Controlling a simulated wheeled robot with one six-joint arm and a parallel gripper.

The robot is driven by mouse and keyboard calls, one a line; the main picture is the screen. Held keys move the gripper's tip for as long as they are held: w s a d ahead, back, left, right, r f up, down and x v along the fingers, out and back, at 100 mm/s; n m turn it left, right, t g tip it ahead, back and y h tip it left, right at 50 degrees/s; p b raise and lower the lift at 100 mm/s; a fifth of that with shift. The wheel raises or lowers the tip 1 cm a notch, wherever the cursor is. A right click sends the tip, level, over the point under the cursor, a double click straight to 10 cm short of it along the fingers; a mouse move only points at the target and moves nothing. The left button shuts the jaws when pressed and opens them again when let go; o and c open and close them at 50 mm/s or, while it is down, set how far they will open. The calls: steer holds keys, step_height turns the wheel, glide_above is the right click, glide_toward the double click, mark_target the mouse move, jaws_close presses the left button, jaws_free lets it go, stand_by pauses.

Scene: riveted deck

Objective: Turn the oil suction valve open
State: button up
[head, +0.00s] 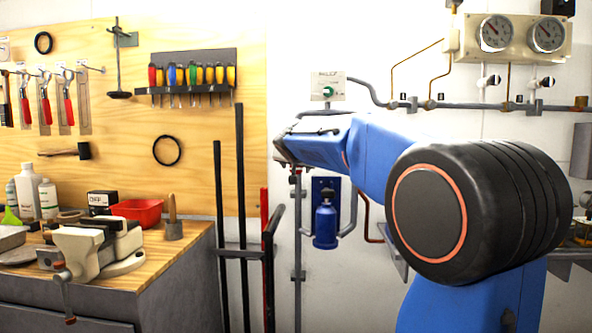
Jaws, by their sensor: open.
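My blue arm reaches in from the right and its far end points left, in front of the white wall. My gripper (282,153) is the small dark part at that end. Its fingers are too small to make out one by one, and nothing shows held in it. A blue fitting with a dark knob (326,220) hangs on the wall on a blue plate, below my arm. I cannot tell which fitting is the oil suction valve. My arm hides part of the wall and pipes behind it.
A small panel with a green knob (328,87) is above my arm. A bench with a vise (90,248) and a red tray (137,212) stands left. Dark upright bars (241,200) stand beside it.

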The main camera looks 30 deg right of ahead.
steer(key=shift+x, duration=1.6)
steer(key=c, duration=1)
steer(key=shift+c, duration=0.2)
